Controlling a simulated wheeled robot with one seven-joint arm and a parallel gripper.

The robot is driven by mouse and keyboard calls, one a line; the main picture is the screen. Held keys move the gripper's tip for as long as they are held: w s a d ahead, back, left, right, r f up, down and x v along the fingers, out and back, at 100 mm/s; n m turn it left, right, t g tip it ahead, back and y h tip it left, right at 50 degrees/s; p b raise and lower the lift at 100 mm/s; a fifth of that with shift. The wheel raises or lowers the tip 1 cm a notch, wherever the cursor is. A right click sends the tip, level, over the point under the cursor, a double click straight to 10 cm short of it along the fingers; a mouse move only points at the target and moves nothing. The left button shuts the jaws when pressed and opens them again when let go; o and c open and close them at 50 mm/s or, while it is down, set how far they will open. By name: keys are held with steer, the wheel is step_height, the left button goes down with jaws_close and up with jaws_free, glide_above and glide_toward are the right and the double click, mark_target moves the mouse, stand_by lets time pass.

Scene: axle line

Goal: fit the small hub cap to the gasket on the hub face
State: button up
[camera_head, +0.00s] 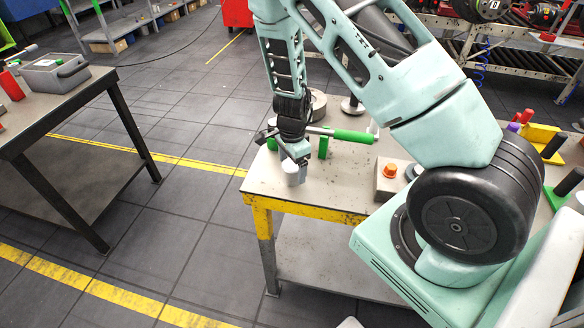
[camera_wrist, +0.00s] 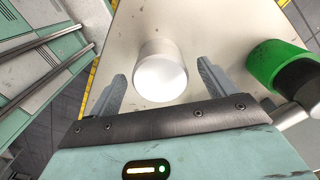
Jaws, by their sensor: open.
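A small pale, round, cup-like piece, probably the small hub cap (camera_wrist: 161,76), stands on the worktable (camera_wrist: 215,25). In the wrist view it lies between the two fingers of my gripper (camera_wrist: 160,85), with a gap on each side. In the head view the pale piece (camera_head: 295,174) shows just below my gripper (camera_head: 294,155) at the near left of the table (camera_head: 330,186). My gripper is open and points down at it. I cannot make out the gasket or the hub face for certain; a grey round part (camera_head: 318,103) stands behind my wrist, partly hidden.
A green-handled tool (camera_head: 350,135) lies close behind my gripper; its green part (camera_wrist: 277,62) is at the right in the wrist view. A grey block with an orange knob (camera_head: 390,170) stands to the right. Another table (camera_head: 60,100) is at the left, across open floor.

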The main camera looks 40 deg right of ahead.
steer(key=shift+f, duration=1.15)
steer(key=c, duration=1.2)
steer(key=shift+o, duration=0.2)
steer(key=shift+r, duration=0.1)
